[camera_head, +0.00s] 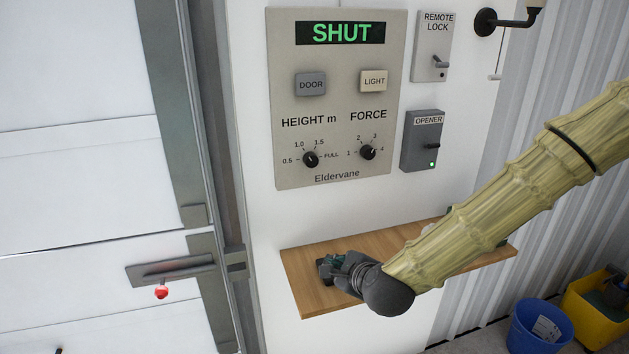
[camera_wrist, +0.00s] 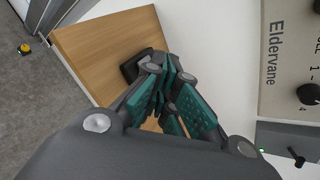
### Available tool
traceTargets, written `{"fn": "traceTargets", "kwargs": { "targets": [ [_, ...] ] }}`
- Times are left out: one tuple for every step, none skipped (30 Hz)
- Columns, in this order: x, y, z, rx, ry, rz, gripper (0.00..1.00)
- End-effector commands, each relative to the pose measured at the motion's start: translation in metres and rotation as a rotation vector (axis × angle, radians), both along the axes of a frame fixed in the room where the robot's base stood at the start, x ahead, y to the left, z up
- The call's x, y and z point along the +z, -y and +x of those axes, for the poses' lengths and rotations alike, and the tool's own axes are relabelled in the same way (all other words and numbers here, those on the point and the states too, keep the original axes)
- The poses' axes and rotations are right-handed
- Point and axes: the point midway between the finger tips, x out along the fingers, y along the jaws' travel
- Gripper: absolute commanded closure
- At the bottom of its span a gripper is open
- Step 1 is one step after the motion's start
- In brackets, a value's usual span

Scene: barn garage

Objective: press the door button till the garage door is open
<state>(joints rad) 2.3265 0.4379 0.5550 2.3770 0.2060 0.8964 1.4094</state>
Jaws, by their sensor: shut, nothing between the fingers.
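The grey door button (camera_head: 311,84), labelled DOOR, is at the upper left of the wall panel (camera_head: 334,190). The panel's display (camera_head: 342,33) reads SHUT in green. The white garage door (camera_head: 80,190) at the left is closed. My gripper (camera_head: 330,270) is shut and empty over the wooden shelf (camera_head: 300,292), well below the panel and apart from the door button. In the wrist view my gripper (camera_wrist: 165,95) shows teal finger pads close together, with the shelf (camera_wrist: 110,50) behind them. The door button is out of that view.
The panel also has a LIGHT button (camera_head: 373,81), a HEIGHT knob (camera_head: 310,160) and a FORCE knob (camera_head: 368,152). REMOTE LOCK (camera_head: 432,45) and OPENER (camera_head: 422,145), with a green lamp, are to its right. A latch (camera_head: 170,271) crosses the door edge. Blue (camera_head: 540,330) and yellow (camera_head: 592,325) buckets stand lower right.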

Motion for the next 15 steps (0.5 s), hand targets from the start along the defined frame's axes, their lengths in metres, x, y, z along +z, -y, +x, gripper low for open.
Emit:
{"fn": "traceTargets", "kwargs": {
  "targets": [
    [0.046, -0.004, 0.012, -0.054, 0.036, 0.107, 1.00],
    [0.070, -0.007, 0.018, -0.086, 0.052, 0.175, 1.00],
    [0.103, -0.009, 0.024, -0.125, 0.072, 0.264, 1.00],
    [0.127, -0.010, 0.027, -0.151, 0.086, 0.332, 1.00],
    [0.151, -0.012, 0.030, -0.174, 0.098, 0.398, 1.00],
    [0.182, -0.013, 0.032, -0.201, 0.115, 0.485, 1.00],
    [0.203, -0.013, 0.032, -0.219, 0.126, 0.548, 1.00],
    [0.224, -0.013, 0.032, -0.235, 0.135, 0.607, 1.00],
    [0.249, -0.014, 0.031, -0.250, 0.145, 0.682, 1.00],
    [0.266, -0.013, 0.030, -0.259, 0.151, 0.732, 1.00],
    [0.283, -0.013, 0.029, -0.267, 0.158, 0.778, 1.00],
    [0.300, -0.012, 0.027, -0.277, 0.163, 0.833, 1.00],
    [0.312, -0.012, 0.025, -0.281, 0.167, 0.869, 1.00],
    [0.322, -0.012, 0.024, -0.285, 0.169, 0.900, 1.00],
    [0.333, -0.011, 0.022, -0.289, 0.171, 0.934, 1.00]
  ]
}}
